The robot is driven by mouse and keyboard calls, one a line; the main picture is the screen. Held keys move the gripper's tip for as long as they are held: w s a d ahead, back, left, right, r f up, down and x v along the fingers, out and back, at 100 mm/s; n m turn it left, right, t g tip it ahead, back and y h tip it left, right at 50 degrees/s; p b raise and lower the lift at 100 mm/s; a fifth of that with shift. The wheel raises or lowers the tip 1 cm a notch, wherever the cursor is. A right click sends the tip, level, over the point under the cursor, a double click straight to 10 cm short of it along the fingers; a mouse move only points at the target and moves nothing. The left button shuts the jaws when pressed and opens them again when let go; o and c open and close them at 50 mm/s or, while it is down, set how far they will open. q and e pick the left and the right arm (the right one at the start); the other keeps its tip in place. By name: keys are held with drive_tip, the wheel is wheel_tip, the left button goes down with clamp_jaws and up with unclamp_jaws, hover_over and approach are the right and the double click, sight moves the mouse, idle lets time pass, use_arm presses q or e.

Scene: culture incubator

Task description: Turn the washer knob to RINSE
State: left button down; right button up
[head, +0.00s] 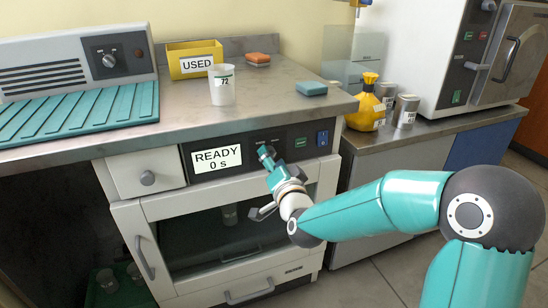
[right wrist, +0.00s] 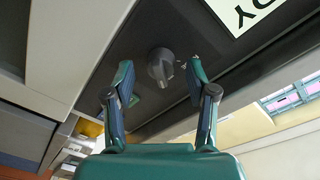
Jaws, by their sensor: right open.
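The washer (head: 125,215) is the white front-loading unit under the counter, with a dark control panel and a display (head: 217,158) reading "READY 0 s". Its grey round knob (right wrist: 160,66) shows in the right wrist view, ahead of and between my fingers. In the head view my right gripper (head: 266,153) is in front of the panel, right of the display, and covers the knob. The right gripper is open, with one finger on each side of the knob; I cannot tell whether they touch it. The knob's labels are not readable. My left gripper is not in view.
A green button (head: 301,142) and a blue switch (head: 322,138) sit right of the knob area. On the counter stand a white cup (head: 221,85), a yellow USED box (head: 195,60) and sponges. A device with another knob (head: 108,60) is at the left.

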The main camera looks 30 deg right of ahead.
drive_tip(key=shift+w+d, duration=0.2)
drive_tip(key=shift+w, duration=0.35)
